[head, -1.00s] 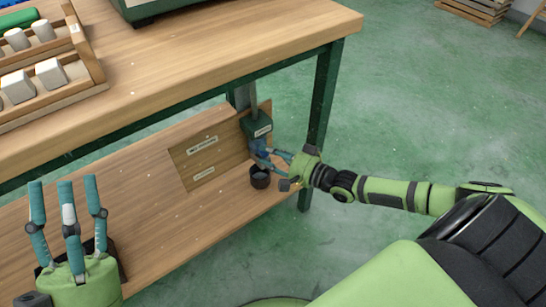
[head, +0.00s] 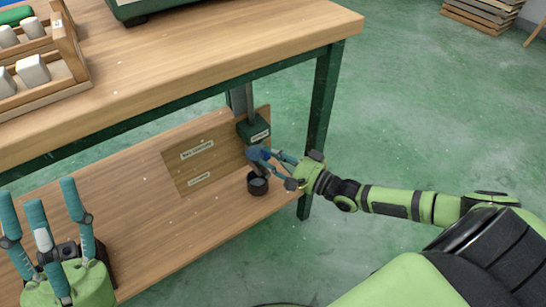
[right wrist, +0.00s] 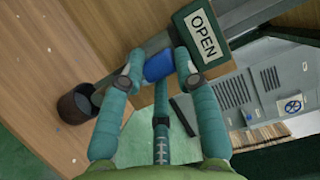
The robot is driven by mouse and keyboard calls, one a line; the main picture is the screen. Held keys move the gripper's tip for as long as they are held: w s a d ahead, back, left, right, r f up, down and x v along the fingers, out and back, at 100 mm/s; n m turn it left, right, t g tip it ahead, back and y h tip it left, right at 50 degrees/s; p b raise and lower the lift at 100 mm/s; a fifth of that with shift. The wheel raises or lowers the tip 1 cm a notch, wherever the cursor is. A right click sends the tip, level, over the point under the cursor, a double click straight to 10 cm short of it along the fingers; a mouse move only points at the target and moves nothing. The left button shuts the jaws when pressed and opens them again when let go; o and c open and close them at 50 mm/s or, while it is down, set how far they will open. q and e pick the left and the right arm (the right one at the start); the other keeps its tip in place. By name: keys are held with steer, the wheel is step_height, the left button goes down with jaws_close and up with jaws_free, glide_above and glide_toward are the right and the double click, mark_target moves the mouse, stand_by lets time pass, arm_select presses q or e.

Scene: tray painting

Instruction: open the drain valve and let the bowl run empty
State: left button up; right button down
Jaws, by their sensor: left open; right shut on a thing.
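The blue valve handle (head: 256,153) is below a green box (head: 253,132) with a white label, under the table. In the right wrist view the green box (right wrist: 213,14) has a label reading OPEN, and the blue handle (right wrist: 159,66) is between my fingers. My right gripper (head: 274,157) is shut on the handle. A dark cup (head: 254,188) stands on the lower shelf below the handle; it also shows in the right wrist view (right wrist: 75,106). My left gripper (head: 42,205) is open and empty, fingers up. I cannot make out the bowl or any flow.
The wooden lower shelf (head: 140,215) carries a labelled board (head: 200,165) behind the cup. A green table leg (head: 322,110) stands right of the valve. The tabletop (head: 200,55) above holds a rack of white blocks (head: 40,92) and a green-based object (head: 140,10).

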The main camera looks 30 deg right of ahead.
steer(key=c, duration=0.9)
jaws_free()
steer(key=shift+w+d+r, duration=0.15)
steer(key=shift+w+d, duration=0.1)
steer(key=shift+d, duration=0.05)
steer(key=shift+s+a, duration=0.1)
steer(key=shift+s, duration=0.05)
steer(key=v, duration=1.2)
steer(key=shift+f, duration=0.2)
